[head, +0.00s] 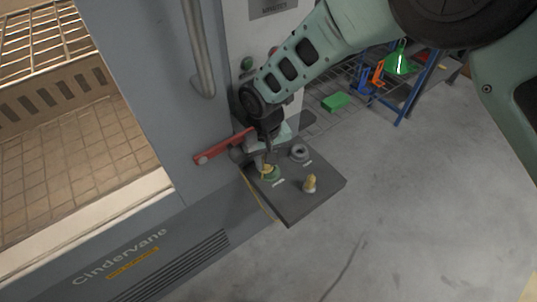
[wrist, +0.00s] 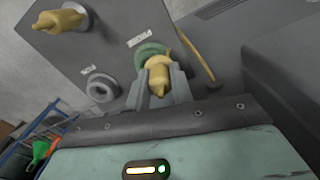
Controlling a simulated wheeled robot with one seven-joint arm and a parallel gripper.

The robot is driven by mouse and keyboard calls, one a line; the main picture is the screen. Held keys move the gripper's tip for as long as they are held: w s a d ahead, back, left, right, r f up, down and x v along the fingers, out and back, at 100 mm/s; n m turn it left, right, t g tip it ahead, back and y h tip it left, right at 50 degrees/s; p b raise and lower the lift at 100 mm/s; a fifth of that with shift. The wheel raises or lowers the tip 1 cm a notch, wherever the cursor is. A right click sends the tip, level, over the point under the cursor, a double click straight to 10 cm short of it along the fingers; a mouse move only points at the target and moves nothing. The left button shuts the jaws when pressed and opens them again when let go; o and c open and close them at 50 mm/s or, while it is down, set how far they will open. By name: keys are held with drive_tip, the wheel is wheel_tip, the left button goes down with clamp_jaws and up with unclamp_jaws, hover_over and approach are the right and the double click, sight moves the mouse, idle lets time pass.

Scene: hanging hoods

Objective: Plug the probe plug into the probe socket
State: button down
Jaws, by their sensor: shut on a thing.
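The probe plug (wrist: 158,75) is yellow and sits between the two grey fingers of my gripper (wrist: 160,90) in the wrist view. My gripper is shut on it. The plug's far end overlaps a green ring socket (wrist: 148,50) on a dark panel; I cannot tell how deep it sits in the ring. In the head view my gripper (head: 266,160) is over the green socket (head: 271,175) and hides part of the plug. A grey ring socket (head: 299,153) is empty; it also shows in the wrist view (wrist: 101,87). The labels are too small to read surely.
A second yellow plug (head: 310,184) stands in the dark panel (head: 290,210) beside the sockets. A red bar handle (head: 222,146) sticks out just left of my gripper. An open oven (head: 70,130) is at left, a wire shelf with green items (head: 337,101) behind. The floor at right is clear.

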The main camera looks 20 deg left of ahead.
drive_tip(key=shift+s+f, duration=0.1)
drive_tip(key=shift+f, duration=0.45)
drive_tip(key=shift+s+f+b, duration=0.1)
drive_tip(key=shift+f+b, duration=0.3)
drive_tip(key=shift+b, duration=0.05)
drive_tip(key=c, duration=1.2)
unclamp_jaws()
drive_tip(key=shift+a, duration=0.15)
drive_tip(key=shift+o, duration=0.3)
drive_tip(key=shift+w+r, duration=0.15)
drive_tip(key=shift+w, duration=0.15)
